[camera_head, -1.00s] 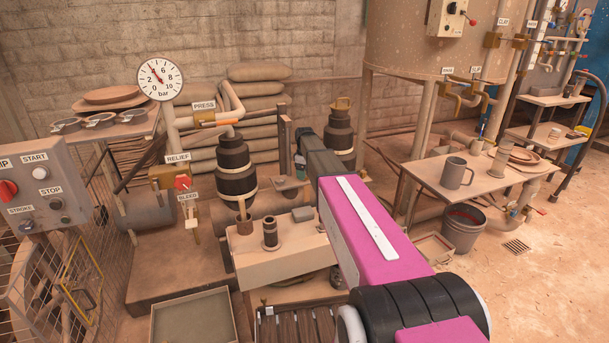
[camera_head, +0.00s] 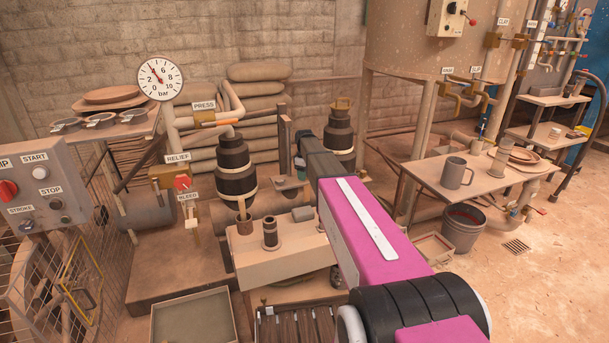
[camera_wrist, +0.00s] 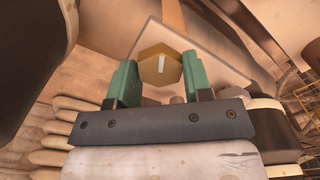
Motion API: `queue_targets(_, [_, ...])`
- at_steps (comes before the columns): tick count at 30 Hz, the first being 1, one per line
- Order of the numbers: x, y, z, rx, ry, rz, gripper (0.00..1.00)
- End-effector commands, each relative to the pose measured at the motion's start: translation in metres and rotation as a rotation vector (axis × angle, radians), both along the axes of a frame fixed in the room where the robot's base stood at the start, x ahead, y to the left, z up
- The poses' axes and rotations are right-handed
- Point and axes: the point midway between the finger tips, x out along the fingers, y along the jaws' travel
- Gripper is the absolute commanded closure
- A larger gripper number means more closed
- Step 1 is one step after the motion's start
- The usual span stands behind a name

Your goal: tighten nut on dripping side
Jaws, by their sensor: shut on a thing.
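In the wrist view, a brass hexagonal nut (camera_wrist: 160,66) with a pale stripe on its face sits against a pale square plate (camera_wrist: 212,62). My gripper (camera_wrist: 162,80) has green fingers on either side of the nut and is shut on it. In the head view, my pink and black arm reaches toward the press, and a green part of my gripper (camera_head: 300,162) shows between two dark ribbed cylinders, the left one (camera_head: 236,168) and the right one (camera_head: 340,138). The nut is hidden there. I cannot make out any drip.
A gauge (camera_head: 160,79) reads low on its scale. The RELIEF and BLEED valves (camera_head: 183,183) are left of the cylinders. A bench (camera_head: 280,258) with small parts stands in front. A control box (camera_head: 42,190) is at the left, and a table (camera_head: 480,185) with a mug is at the right.

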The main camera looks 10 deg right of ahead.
Motion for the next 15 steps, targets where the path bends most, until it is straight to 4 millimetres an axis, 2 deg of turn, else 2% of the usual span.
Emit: queue_targets(15, [-0.0003,0.0002,0.0003,0.0,0.0,-0.339,0.78])
